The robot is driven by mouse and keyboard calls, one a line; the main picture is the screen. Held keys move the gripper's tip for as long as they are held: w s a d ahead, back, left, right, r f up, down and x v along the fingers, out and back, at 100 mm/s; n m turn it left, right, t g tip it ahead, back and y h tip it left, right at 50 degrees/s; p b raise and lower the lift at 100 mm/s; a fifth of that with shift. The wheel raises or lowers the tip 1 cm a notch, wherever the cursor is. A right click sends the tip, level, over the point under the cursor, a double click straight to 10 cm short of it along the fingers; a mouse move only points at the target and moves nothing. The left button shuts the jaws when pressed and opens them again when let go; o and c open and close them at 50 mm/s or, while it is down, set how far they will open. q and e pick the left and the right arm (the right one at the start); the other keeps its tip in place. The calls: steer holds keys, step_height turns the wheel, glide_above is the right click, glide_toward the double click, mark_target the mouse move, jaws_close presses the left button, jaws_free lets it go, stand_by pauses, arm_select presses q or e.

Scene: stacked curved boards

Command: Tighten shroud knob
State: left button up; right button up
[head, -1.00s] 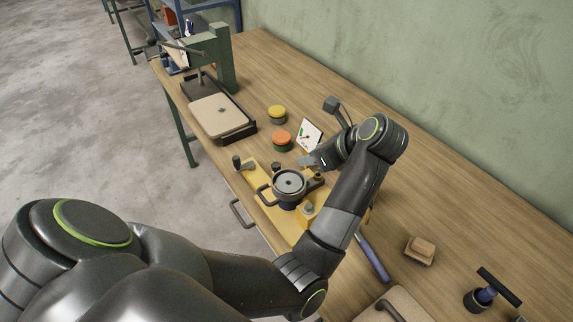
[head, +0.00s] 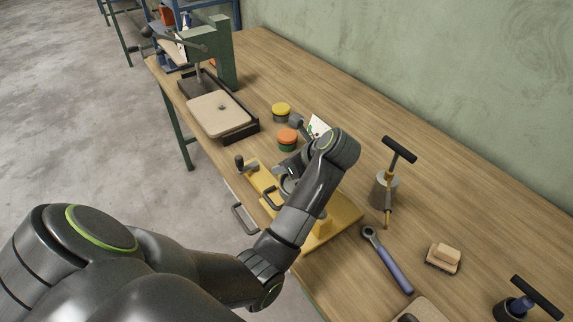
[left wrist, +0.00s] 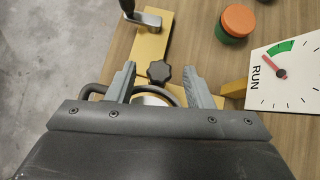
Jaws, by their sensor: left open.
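The shroud knob (left wrist: 159,72), black and star-shaped, shows in the left wrist view beside the yellow base (left wrist: 150,50). My left gripper (left wrist: 158,68) is open, with one finger on each side of the knob in the picture; I see no contact. A dark curved handle (left wrist: 95,90) and part of a pale round piece show behind the fingers. In the head view my left arm covers the knob and much of the yellow base (head: 338,220). A white dial card (left wrist: 290,75) marked RUN, with a red pointer and green band, stands at the right. My right gripper is not in view.
An orange-topped button (left wrist: 238,20) and a yellow-topped button (head: 281,109) stand behind the fixture. A crank (left wrist: 142,17) sits on the base's far end. A ratchet wrench (head: 387,260), a T-handled tool (head: 400,150) and a brush (head: 444,256) lie or stand to the right.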

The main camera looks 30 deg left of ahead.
arm_select(q)
steer(key=shift+w+a+f, duration=0.1)
steer(key=shift+a+f, duration=0.2)
steer(key=shift+f, duration=0.05)
steer(key=shift+d+r, duration=0.1)
steer(key=c, duration=1)
steer(key=shift+m+t, duration=0.3)
steer(key=shift+m, duration=0.1)
steer(key=m+t, duration=0.1)
steer(key=m+t+h, duration=0.1)
steer(key=shift+s+m, duration=0.25)
steer(key=shift+m, duration=0.05)
steer(key=shift+s+a+m+t+h+p, duration=0.15)
steer(key=shift+m+t+h+p, duration=0.35)
steer(key=shift+m, duration=0.6)
steer(key=shift+a+m+t+h+p, duration=0.1)
steer(key=shift+m+t+h+p, duration=0.2)
steer(key=shift+m+t+h, duration=0.6)
steer(key=shift+m+y, duration=0.3)
